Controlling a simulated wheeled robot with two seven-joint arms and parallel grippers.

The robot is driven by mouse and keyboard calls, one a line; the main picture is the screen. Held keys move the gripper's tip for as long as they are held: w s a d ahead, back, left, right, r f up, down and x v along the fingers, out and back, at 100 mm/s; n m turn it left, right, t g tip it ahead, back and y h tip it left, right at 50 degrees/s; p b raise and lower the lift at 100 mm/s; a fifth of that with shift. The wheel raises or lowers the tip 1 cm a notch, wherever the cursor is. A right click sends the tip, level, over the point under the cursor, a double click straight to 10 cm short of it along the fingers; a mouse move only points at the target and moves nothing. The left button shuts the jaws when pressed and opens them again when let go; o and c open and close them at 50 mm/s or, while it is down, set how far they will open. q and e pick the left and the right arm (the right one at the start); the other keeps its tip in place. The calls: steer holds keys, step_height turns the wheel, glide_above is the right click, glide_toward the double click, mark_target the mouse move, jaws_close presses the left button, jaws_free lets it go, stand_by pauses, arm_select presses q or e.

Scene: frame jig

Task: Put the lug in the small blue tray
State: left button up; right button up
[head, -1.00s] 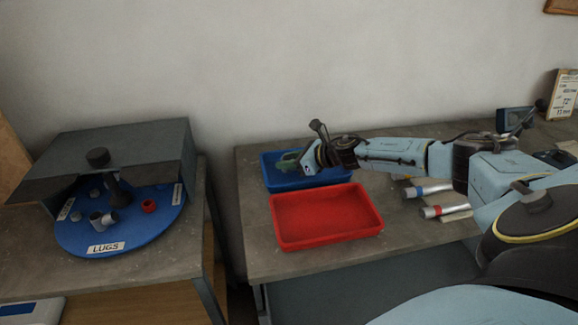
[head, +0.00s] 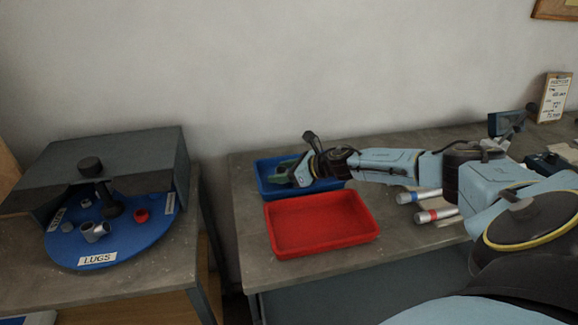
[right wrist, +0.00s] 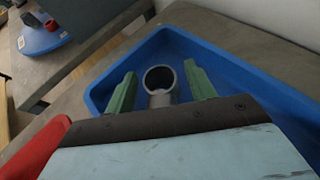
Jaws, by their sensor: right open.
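The grey lug (right wrist: 160,82), a short hollow tube piece, is inside the small blue tray (right wrist: 235,78) in the right wrist view. My right gripper (right wrist: 159,72) is open, with its green fingers on either side of the lug and a gap showing at each side. In the head view the right gripper (head: 284,172) reaches into the blue tray (head: 262,180) at its left part, and the lug is hidden there. My left gripper is not in view.
A red tray (head: 322,224) stands just in front of the blue one. Silver cylinders with blue and red bands (head: 436,214) lie to the right. A blue turntable (head: 130,240) labelled LUGS, under a grey hood (head: 130,150), stands on a separate table at left.

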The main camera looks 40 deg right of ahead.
steer(key=shift+d+r, duration=0.1)
steer(key=shift+r, duration=0.15)
steer(key=b+v, duration=0.1)
steer(key=v, duration=0.8)
steer(key=shift+s+f+b, duration=0.1)
steer(key=shift+s+b, duration=0.05)
steer(key=shift+b, duration=0.2)
steer(key=shift+v, duration=1.05)
steer(key=shift+s+d, duration=0.1)
steer(key=shift+s, duration=0.1)
steer(key=shift+r, duration=0.2)
